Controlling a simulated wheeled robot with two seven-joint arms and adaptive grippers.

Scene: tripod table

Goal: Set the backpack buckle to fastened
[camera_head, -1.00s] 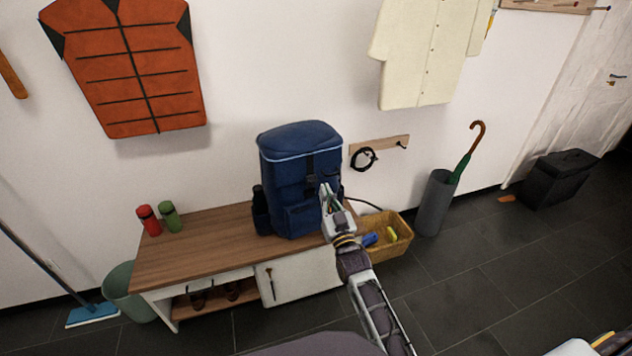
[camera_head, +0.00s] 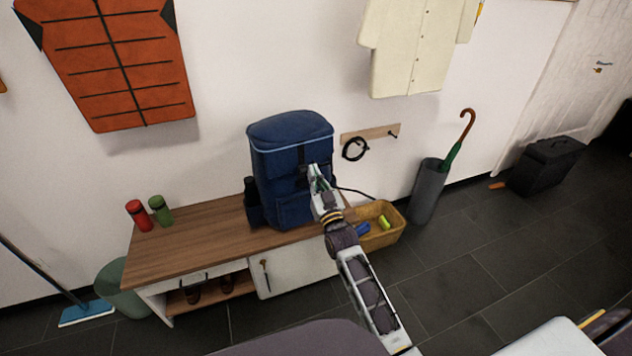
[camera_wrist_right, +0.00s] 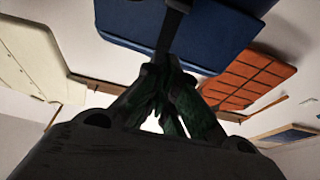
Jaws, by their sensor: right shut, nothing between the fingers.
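The blue backpack (camera_head: 284,150) stands upright on the wooden top of a low bench (camera_head: 185,245). A dark strap (camera_head: 302,158) runs down its front; in the right wrist view the strap (camera_wrist_right: 168,35) hangs down towards my fingers against the blue fabric (camera_wrist_right: 215,35). My right gripper (camera_head: 314,172) is at the backpack's front, by the lower part of the strap. Its fingers (camera_wrist_right: 168,95) are shut and hold nothing. The buckle is hidden behind the fingers or too small to make out, so I cannot tell its state. My left gripper is out of view.
A red bottle (camera_head: 139,215) and a green bottle (camera_head: 160,210) stand left on the bench. A black cord (camera_head: 355,149) hangs from a wall rail (camera_head: 380,132).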

